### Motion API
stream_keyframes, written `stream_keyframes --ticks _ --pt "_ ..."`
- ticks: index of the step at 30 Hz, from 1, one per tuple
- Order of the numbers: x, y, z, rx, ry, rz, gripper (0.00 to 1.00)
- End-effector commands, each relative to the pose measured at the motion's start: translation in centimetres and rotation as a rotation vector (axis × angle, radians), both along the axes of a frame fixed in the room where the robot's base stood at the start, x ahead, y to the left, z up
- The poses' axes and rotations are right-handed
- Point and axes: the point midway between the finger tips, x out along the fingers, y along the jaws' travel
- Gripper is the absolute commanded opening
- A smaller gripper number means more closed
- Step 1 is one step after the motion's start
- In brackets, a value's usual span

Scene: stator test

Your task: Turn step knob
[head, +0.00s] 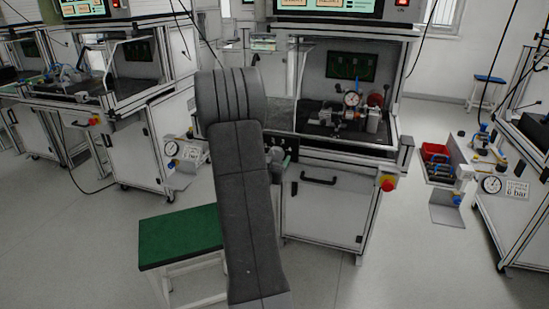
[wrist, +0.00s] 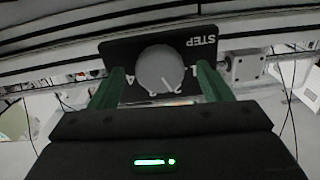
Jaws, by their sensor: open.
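The step knob (wrist: 157,66) is a round grey knob in the wrist view, with a light pointer line toward its lower right edge. It sits on a black plate (wrist: 200,31) marked STEP, which appears upside down, with partly hidden marks around the knob. My gripper (wrist: 160,68) is open, with one green finger to the left of the knob and one to the right. Gaps show between fingers and knob; I cannot tell how deep the fingers reach. In the head view my arm covers much of the area and the knob cannot be made out.
The test station (head: 322,205) stands ahead, with a gauge and fittings inside its open bay. A red button (head: 388,184) sits on its front right corner. A green-topped stool (head: 180,235) stands left of my arm. A grey block (wrist: 245,65) is right of the plate.

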Motion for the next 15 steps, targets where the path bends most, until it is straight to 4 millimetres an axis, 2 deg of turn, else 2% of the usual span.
stream_keyframes --ticks 4,12,13,15 --pt "0.86 -0.32 0.02 0.001 0.000 0.000 0.72" --pt "1.00 -0.36 0.02 0.000 0.000 0.000 0.72" --pt "1.00 -0.36 0.02 0.000 0.000 0.000 0.70" --pt "0.99 -0.34 0.02 0.000 0.000 0.000 0.56"
